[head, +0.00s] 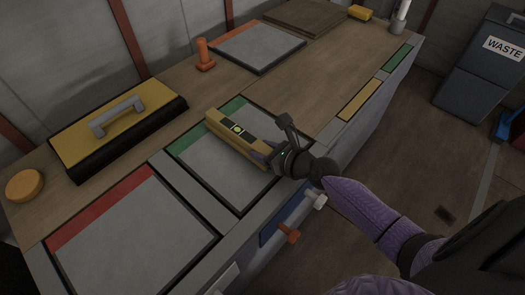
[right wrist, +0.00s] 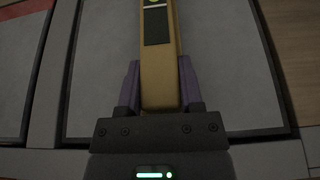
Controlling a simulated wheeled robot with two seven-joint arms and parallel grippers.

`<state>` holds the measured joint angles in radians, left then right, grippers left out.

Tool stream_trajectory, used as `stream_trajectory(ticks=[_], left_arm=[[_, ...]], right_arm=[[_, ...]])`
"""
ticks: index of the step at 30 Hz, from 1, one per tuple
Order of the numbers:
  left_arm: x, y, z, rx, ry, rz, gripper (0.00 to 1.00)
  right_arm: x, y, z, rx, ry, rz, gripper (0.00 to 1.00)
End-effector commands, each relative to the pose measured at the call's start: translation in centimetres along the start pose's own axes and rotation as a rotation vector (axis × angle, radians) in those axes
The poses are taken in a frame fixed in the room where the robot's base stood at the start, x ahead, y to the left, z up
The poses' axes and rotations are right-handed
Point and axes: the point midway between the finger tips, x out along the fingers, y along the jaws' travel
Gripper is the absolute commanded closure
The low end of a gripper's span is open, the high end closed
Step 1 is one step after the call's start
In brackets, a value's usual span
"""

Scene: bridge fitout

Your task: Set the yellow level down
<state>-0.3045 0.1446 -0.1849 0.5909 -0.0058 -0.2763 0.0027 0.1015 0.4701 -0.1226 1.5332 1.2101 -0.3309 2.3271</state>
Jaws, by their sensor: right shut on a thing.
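The yellow level (head: 232,131) has a dark panel with a bright vial in its middle. It is over the grey mat with the green end strip (head: 206,168). My right gripper (head: 275,156) is shut on the near end of the level. In the right wrist view the level (right wrist: 158,75) lies between the two purple fingers of the gripper (right wrist: 160,90) and points away over the grey mat (right wrist: 215,60). I cannot tell whether the level touches the mat. My left gripper is not in view.
A red-striped mat (head: 140,235) lies to the left, an orange-striped mat (head: 257,48) farther back. A waste bin (head: 485,70) stands at right.

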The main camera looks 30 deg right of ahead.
Motion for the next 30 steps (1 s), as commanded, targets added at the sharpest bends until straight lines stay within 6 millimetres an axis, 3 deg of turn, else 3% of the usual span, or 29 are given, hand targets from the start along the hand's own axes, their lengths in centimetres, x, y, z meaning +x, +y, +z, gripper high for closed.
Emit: stream_trajectory(ticks=[9,10,15,23,26,30], left_arm=[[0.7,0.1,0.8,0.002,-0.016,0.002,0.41],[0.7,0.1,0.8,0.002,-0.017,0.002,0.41],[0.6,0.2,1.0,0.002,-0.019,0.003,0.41],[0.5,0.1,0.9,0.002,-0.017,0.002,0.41],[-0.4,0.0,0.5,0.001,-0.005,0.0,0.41],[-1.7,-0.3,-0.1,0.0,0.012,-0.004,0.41]], right_arm=[[0.4,0.0,-1.0,0.001,0.0,0.0,1.0],[0.4,0.0,-0.9,0.001,0.001,0.0,0.49],[0.3,0.0,-0.9,0.0,0.001,0.0,0.18],[0.3,0.0,-0.7,0.0,0.0,0.0,0.18],[-0.2,0.0,0.5,-0.003,-0.002,0.0,0.18],[-3.5,0.0,0.5,-0.001,0.003,0.001,0.18]])
